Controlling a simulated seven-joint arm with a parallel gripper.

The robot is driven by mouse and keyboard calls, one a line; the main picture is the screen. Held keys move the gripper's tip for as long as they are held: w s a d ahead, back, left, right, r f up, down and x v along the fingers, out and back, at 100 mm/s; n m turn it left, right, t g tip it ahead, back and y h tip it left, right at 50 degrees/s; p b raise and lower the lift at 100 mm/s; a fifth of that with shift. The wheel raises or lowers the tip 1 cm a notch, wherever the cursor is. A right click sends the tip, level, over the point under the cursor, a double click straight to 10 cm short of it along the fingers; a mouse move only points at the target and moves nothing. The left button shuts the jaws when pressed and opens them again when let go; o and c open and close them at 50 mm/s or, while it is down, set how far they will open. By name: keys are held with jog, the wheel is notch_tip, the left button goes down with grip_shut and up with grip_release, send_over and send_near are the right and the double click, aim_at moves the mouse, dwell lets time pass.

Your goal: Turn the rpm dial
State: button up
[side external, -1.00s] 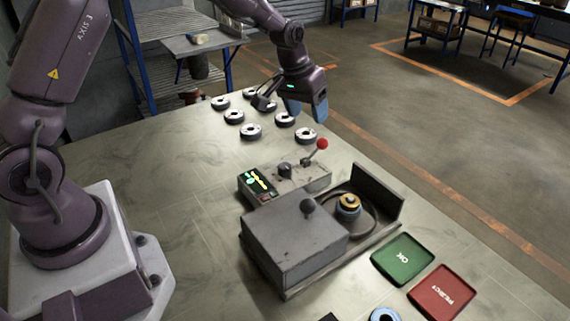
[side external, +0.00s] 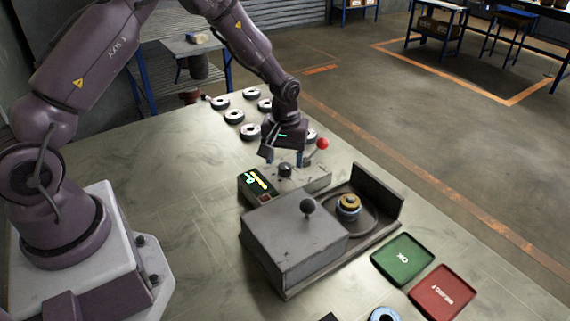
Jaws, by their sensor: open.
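The rpm dial appears to be the dark round knob (side external: 285,170) on top of the grey control box (side external: 312,180). A screen with green and yellow marks (side external: 257,184) is at the box's left end, and a lever with a red ball (side external: 322,144) rises at its right end. My gripper (side external: 285,158) is open and points down just above the dial. Its fingers are spread on either side of the knob in this view. I cannot tell whether they touch it.
A grey machine housing (side external: 295,240) with a black ball knob stands in front, beside a spindle (side external: 348,206). Several flap discs (side external: 250,132) lie behind the control box. A green OK tray (side external: 403,258) and a red reject tray (side external: 442,291) are at right.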

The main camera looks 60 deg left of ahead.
jog(key=shift+f, duration=1.3)
jog(key=c, duration=0.9)
jog(key=shift+c, duration=0.2)
jog(key=shift+m, duration=0.4)
jog(key=m, duration=0.5)
jog(key=shift+m, duration=0.3)
jog(key=m, duration=0.5)
jog(key=shift+r+m, duration=0.1)
jog(key=shift+m, duration=0.2)
